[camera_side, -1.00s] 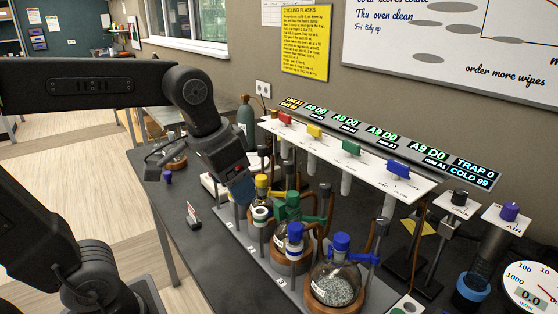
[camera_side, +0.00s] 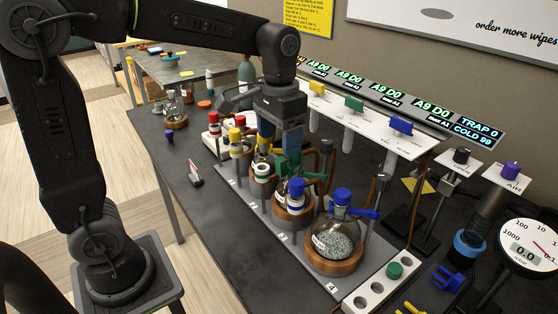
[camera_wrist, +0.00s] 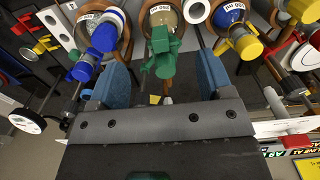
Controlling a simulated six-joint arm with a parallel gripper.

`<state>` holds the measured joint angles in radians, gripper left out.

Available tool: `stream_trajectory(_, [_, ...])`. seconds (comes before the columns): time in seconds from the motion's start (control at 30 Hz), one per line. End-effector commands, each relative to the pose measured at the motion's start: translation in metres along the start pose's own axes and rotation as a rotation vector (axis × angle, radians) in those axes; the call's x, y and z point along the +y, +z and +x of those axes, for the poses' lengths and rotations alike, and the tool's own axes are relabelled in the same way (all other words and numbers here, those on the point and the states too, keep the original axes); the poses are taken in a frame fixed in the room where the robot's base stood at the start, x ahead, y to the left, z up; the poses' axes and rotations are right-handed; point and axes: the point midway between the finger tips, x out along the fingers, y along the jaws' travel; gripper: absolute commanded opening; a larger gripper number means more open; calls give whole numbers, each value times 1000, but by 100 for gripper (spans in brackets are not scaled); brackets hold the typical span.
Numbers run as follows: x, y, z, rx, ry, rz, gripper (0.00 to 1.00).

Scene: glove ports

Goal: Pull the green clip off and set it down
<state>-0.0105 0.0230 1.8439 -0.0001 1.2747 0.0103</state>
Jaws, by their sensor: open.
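The green clip (camera_side: 287,165) sits at the neck of the middle round flask (camera_side: 287,204), under the green cap. In the wrist view the green clip (camera_wrist: 160,44) lies between my two blue fingers, with a gap visible on each side. My gripper (camera_side: 279,143) is open and points down over that flask neck; it also shows in the wrist view (camera_wrist: 164,70). Nothing is held. In the side view the gripper and arm hide part of the clip and the flask's top.
A blue-capped flask (camera_side: 335,240) stands close in front, and a yellow-capped one (camera_wrist: 240,38) stands on the other side. Thin posts (camera_side: 374,215) rise beside the flasks. A white valve panel (camera_side: 375,128) runs behind. Loose blue clip (camera_side: 447,280) lies at the front right.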

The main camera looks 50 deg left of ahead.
Motion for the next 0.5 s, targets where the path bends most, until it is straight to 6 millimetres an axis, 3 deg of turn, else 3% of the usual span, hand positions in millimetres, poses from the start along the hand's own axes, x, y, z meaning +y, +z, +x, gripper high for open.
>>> stream_trajectory(0.23, [0,1,45,-5,0,0,73])
stream_trajectory(0.5, [0,0,68,0,0,0,73])
